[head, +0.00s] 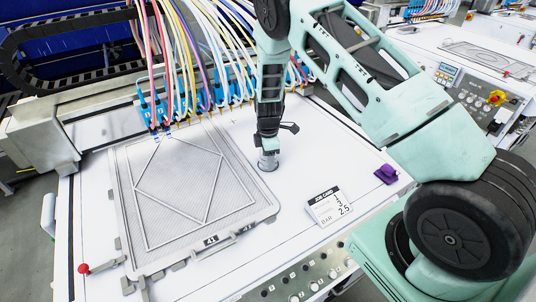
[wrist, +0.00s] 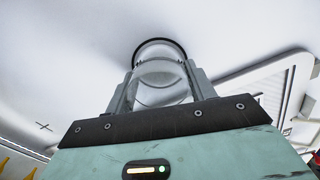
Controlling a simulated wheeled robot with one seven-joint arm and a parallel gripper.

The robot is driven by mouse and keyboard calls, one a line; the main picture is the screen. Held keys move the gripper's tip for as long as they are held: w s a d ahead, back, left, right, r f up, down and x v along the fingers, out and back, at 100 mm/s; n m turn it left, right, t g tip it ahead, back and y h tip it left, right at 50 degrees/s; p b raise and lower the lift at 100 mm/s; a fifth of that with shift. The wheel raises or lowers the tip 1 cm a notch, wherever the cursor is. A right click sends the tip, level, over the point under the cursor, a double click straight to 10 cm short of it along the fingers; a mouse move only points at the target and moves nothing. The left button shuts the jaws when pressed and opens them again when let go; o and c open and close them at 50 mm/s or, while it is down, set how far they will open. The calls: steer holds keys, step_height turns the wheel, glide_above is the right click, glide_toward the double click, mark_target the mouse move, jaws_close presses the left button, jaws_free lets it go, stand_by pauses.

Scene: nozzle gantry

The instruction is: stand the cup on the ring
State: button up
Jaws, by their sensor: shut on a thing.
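My gripper (head: 267,149) points down over the white table and is shut on a clear greyish cup (head: 268,161). In the wrist view the cup (wrist: 161,73) sits between the two fingers of my gripper (wrist: 160,84). A dark ring (wrist: 159,41) curves around the cup's far end in the wrist view. The cup's lower end looks at or very near the table surface. I cannot tell whether it touches the ring or is just above it. In the head view the ring is mostly hidden by the cup and gripper.
A grey framed mesh panel (head: 180,185) lies left of the cup. Blue nozzles with coloured hoses (head: 205,95) stand behind. A job card (head: 328,206) and a purple object (head: 386,174) lie to the right. The table between cup and card is clear.

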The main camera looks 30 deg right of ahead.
steer(key=shift+f, duration=0.2)
steer(key=o, duration=1)
steer(key=shift+r, duration=0.1)
steer(key=shift+o, duration=0.2)
steer(key=shift+r, duration=0.1)
